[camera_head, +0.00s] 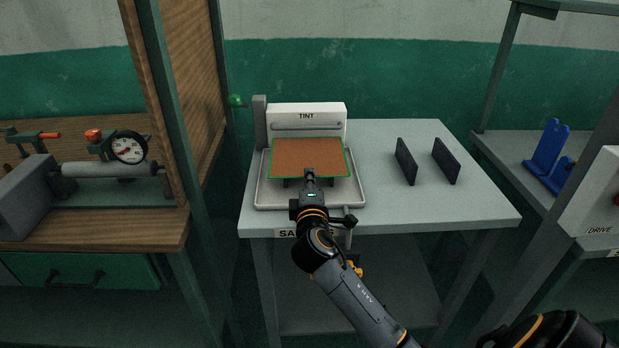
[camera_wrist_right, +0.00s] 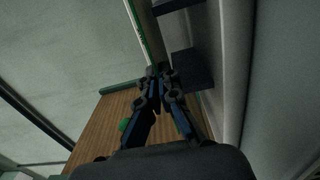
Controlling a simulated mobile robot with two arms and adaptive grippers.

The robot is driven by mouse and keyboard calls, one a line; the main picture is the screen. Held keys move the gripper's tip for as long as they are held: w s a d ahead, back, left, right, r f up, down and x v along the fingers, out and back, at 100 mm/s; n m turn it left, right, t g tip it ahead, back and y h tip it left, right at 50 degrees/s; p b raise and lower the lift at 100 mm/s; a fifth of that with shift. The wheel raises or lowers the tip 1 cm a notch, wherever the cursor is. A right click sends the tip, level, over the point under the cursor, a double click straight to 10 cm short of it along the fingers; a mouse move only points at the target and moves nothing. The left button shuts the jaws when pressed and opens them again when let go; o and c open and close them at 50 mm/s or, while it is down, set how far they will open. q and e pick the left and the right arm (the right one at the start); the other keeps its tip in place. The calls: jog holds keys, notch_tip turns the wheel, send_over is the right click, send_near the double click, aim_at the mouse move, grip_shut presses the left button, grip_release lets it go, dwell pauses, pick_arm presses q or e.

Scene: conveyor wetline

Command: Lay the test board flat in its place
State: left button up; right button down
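The test board (camera_head: 308,157), a brown-orange panel with a thin green edge, is over the pale tray (camera_head: 262,195) in front of the white unit marked TINT (camera_head: 306,113). My right gripper (camera_head: 310,174) is at the middle of the board's near edge. In the right wrist view the board shows edge-on (camera_wrist_right: 146,32), and the fingers (camera_wrist_right: 160,74) are closed together at its edge. Dark supports show below the board; I cannot tell whether it touches them. My left gripper is not in view.
Two dark upright plates (camera_head: 405,161) (camera_head: 446,160) stand on the right of the grey table (camera_head: 380,208). A wooden panel (camera_head: 190,50) and a bench with a dial gauge (camera_head: 128,147) are at left. A blue rack (camera_head: 547,150) stands at right.

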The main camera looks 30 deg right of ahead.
jog(key=shift+f+b, duration=0.3)
jog(key=shift+f, duration=0.1)
dwell(0.8)
jog(key=c, duration=1.6)
grip_release()
jog(key=shift+c, duration=0.2)
jog(key=shift+f, duration=0.1)
jog(key=shift+s+a, duration=0.1)
jog(key=shift+s, duration=0.05)
jog(key=shift+p+v, duration=0.45)
jog(key=shift+v, duration=2.15)
jog(key=o, duration=0.6)
jog(key=shift+c, duration=0.2)
